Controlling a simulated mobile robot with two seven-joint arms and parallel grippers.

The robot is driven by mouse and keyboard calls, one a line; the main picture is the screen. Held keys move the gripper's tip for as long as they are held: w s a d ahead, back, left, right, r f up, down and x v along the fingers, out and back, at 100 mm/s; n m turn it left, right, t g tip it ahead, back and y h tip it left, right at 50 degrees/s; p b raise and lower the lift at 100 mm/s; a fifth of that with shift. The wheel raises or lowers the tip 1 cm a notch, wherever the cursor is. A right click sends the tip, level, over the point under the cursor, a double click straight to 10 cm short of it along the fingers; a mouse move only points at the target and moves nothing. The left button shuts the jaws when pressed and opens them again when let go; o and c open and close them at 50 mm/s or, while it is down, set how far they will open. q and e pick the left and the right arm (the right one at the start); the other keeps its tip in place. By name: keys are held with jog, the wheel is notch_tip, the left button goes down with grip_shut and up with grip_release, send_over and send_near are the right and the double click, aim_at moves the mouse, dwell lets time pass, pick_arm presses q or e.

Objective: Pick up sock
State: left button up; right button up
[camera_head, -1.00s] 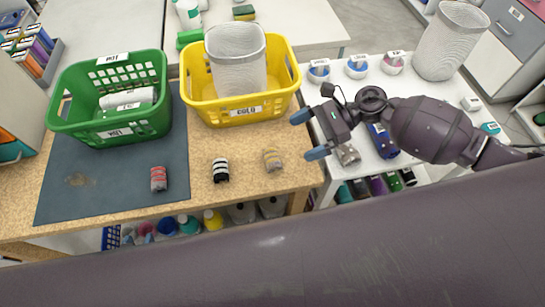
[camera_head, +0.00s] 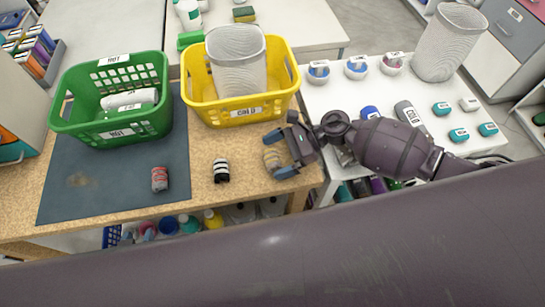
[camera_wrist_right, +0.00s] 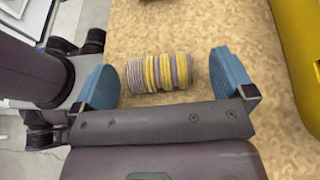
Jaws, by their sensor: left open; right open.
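A rolled yellow-and-grey striped sock (camera_head: 271,158) lies on the speckled tabletop at the table's right end. My right gripper (camera_head: 279,154) is open, with its blue fingers either side of this sock. In the right wrist view the sock (camera_wrist_right: 160,72) lies between the two spread fingers (camera_wrist_right: 164,82), with gaps on both sides. A black-and-white sock (camera_head: 221,171) lies to its left. A red-and-grey sock (camera_head: 159,179) lies on the dark mat further left. My left gripper is not in view.
A yellow basket (camera_head: 243,112) labelled COLD holds a white mesh bin, behind the socks. A green basket (camera_head: 118,130) labelled HOT stands on the dark mat (camera_head: 95,185). A white table (camera_head: 425,95) with several small items adjoins on the right.

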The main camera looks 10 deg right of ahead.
jog(key=shift+c, duration=0.8)
jog(key=c, duration=0.8)
jog(key=shift+o, duration=0.2)
